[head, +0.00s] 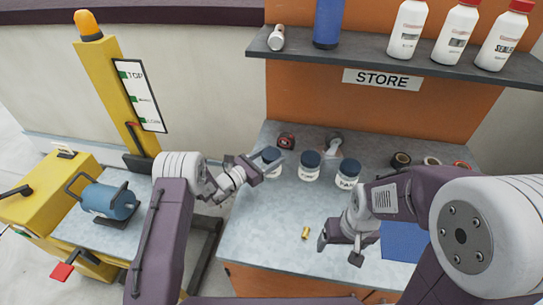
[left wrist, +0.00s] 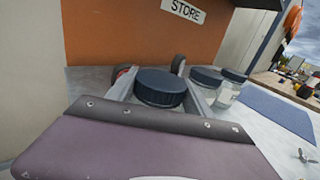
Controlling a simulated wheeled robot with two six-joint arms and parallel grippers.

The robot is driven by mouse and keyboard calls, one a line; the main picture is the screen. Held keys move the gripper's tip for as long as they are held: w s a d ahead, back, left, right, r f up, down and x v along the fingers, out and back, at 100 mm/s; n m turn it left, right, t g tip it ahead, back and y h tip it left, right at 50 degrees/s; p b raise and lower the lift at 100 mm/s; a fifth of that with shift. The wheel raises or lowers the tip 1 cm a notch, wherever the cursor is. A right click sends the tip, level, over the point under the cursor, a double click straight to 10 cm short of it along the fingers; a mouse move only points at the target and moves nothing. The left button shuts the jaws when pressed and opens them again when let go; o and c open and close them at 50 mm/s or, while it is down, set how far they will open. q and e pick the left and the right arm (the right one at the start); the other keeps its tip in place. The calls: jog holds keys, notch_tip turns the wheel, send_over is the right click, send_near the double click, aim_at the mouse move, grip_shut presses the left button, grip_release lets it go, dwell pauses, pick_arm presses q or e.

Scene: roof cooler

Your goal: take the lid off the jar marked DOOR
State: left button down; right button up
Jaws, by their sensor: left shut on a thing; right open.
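Three jars with dark blue ribbed lids stand in a row on the grey counter: a left jar (head: 270,168), a middle jar (head: 309,173) and a right jar (head: 347,182). The right jar's label seems to begin with FA; the middle label is too small to read, and the left label is hidden. My left gripper (head: 267,168) is shut on the left jar's lid (left wrist: 161,86), with a finger on either side in the left wrist view. The lid looks level. My right gripper (head: 340,250) is open and empty over the counter's front right part.
A brass-coloured piece (head: 305,233) lies on the open counter (head: 265,225). A blue mat (head: 404,243) is at the right, partly behind my right arm. Tape rolls (head: 401,159) stand at the back right. A shelf (head: 380,65) with white bottles overhangs the back.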

pick_arm(q)
jog(key=shift+s, duration=0.1)
jog(key=shift+c, duration=2.1)
grip_release()
jog(key=shift+f, duration=0.1)
jog(key=shift+r, duration=0.25)
jog(key=b+v, duration=0.1)
jog(key=v, duration=1.1)
jog(key=shift+f, duration=0.1)
